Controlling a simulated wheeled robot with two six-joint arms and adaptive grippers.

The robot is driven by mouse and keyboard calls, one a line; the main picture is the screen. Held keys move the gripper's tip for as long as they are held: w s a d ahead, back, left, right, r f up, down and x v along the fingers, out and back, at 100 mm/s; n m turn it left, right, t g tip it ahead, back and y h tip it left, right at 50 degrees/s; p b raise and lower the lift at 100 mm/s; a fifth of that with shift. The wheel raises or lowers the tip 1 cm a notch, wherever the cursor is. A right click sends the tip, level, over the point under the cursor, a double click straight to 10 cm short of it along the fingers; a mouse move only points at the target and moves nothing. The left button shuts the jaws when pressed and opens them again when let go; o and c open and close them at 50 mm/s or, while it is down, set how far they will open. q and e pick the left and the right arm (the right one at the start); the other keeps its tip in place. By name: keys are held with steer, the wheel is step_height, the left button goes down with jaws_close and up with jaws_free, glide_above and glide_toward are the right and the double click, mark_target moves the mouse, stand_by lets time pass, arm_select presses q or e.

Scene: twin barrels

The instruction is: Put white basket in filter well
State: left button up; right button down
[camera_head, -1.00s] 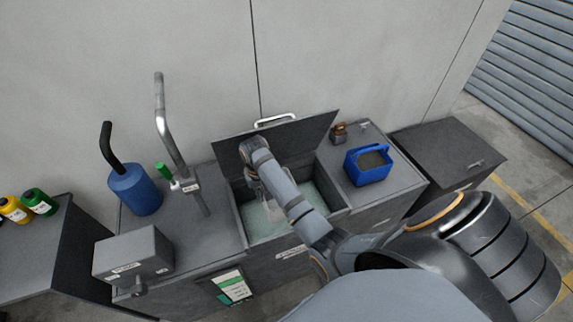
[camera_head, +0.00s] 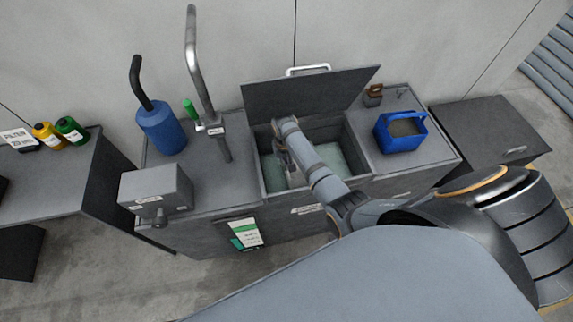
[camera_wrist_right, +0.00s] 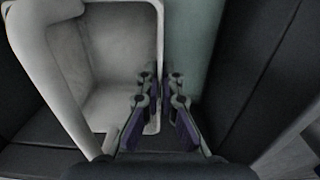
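My right gripper (camera_wrist_right: 159,80) has its two fingers on either side of the wall of the white basket (camera_wrist_right: 112,55) in the right wrist view, closed on that wall. The basket is open-topped, with a thick white handle at its left. In the head view the right gripper (camera_head: 287,165) reaches down into an open well (camera_head: 343,150) with a pale green bottom and dark walls. Only a small pale part shows there, and the arm hides most of the basket. I cannot tell whether the basket touches the bottom. My left gripper is not in view.
A raised dark lid (camera_head: 300,95) stands behind the well. A blue basket of granules (camera_head: 400,132) is on the right counter. A tap (camera_head: 200,70), a blue canister (camera_head: 162,128) and a grey box (camera_head: 155,188) stand on the left.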

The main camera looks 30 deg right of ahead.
steer(key=shift+w+f, duration=0.15)
steer(key=shift+f, duration=0.55)
steer(key=shift+f, duration=0.1)
steer(key=c, duration=1.5)
jaws_free()
steer(key=shift+r, duration=0.2)
step_height(320, 180, up, 12)
steer(key=shift+a+f+p, duration=0.1)
steer(key=shift+p, duration=0.3)
